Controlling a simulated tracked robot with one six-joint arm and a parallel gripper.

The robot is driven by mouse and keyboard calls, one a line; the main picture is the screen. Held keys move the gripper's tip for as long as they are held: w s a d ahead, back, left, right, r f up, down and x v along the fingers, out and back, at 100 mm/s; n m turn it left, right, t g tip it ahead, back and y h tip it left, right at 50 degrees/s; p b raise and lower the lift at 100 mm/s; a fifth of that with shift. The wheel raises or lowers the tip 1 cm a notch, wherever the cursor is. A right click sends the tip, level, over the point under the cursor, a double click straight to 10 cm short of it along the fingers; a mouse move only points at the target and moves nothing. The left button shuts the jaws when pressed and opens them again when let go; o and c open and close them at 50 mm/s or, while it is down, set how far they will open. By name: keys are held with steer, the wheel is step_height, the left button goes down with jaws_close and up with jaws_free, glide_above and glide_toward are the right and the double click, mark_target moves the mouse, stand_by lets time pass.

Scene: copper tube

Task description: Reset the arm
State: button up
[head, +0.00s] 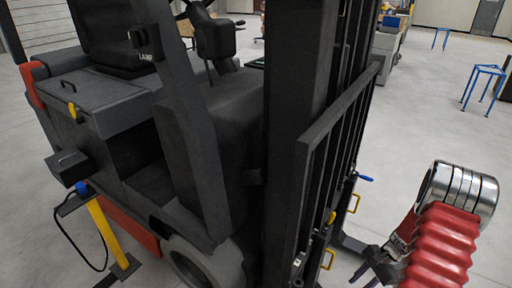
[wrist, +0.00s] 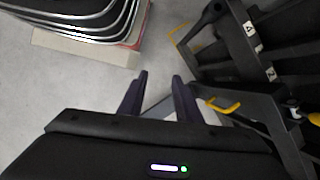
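My arm, with red bellows and silver rings, reaches in at the lower right of the head view. My gripper (head: 376,268) is low there, partly cut off by the bottom edge and partly hidden by the bellows. No copper tube shows in either view.
A dark forklift (head: 225,140) fills the left and middle, its mast and load backrest close to my gripper. Yellow handles (wrist: 224,106) show beside the fingers. A charging post (head: 105,235) stands left. Blue stools (head: 484,85) stand far right. Floor between is clear.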

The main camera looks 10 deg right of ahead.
steer(key=s+a+r+n+h, duration=0.15)
steer(key=a+r+n, duration=0.4)
steer(key=r, duration=0.65)
steer(key=s+a+r+n+h, duration=0.15)
steer(key=a+r+n, duration=0.25)
steer(key=a+r, duration=0.55)
steer(key=s+a+r+n+t, duration=0.2)
steer(key=a+r, duration=0.4)
steer(key=r, duration=0.4)
steer(key=s+a+r+n+t+h, duration=0.1)
steer(key=s+a+r+n+t, duration=0.2)
steer(key=r, duration=0.8)
steer(key=s+a+n, duration=0.2)
steer(key=s+a, duration=0.1)
steer(key=a, duration=0.1)
steer(key=shift+a+t+h, duration=0.25)
steer(key=shift+t+h, duration=0.05)
